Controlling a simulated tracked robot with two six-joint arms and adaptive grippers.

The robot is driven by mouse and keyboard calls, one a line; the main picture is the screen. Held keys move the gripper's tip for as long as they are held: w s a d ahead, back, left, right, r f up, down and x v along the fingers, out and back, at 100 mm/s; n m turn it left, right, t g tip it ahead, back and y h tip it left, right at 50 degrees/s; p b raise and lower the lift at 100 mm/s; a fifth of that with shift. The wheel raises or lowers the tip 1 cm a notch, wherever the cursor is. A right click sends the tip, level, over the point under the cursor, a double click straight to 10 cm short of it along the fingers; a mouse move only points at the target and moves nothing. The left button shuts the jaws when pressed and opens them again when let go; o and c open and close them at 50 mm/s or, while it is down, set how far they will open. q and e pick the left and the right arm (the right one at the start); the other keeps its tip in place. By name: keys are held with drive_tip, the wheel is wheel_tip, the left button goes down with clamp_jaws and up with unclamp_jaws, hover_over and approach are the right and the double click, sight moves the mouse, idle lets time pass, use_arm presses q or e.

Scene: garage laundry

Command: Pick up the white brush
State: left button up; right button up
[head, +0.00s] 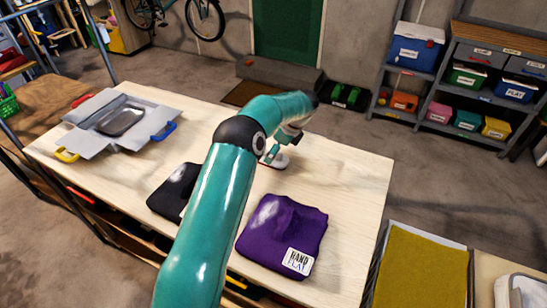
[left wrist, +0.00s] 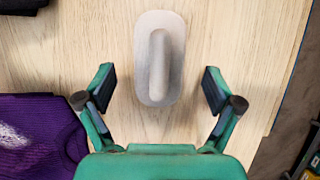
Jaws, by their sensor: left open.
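The white brush (left wrist: 172,80) lies flat on the pale wooden table, with a raised lengthwise handle on an oval body. In the head view the brush (head: 282,162) is partly hidden by my left gripper (head: 271,156). In the left wrist view my left gripper (left wrist: 160,86) is open, with one finger on each side of the brush's near end and clear gaps on both sides. Nothing is between the fingers except the brush's near part, seen from above; I cannot tell the exact height. My right gripper is not in view.
A folded purple garment (head: 285,228) with a label and a black folded garment (head: 172,192) lie on the table (head: 345,200). The table right of the brush is clear.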

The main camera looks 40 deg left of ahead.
use_arm(q)
drive_tip(key=shift+p+x, duration=0.3)
drive_tip(key=shift+x, duration=1.25)
drive_tip(key=shift+d, duration=0.1)
drive_tip(key=shift+c, duration=0.4)
drive_tip(key=c, duration=1.2)
drive_tip(key=shift+r, duration=0.2)
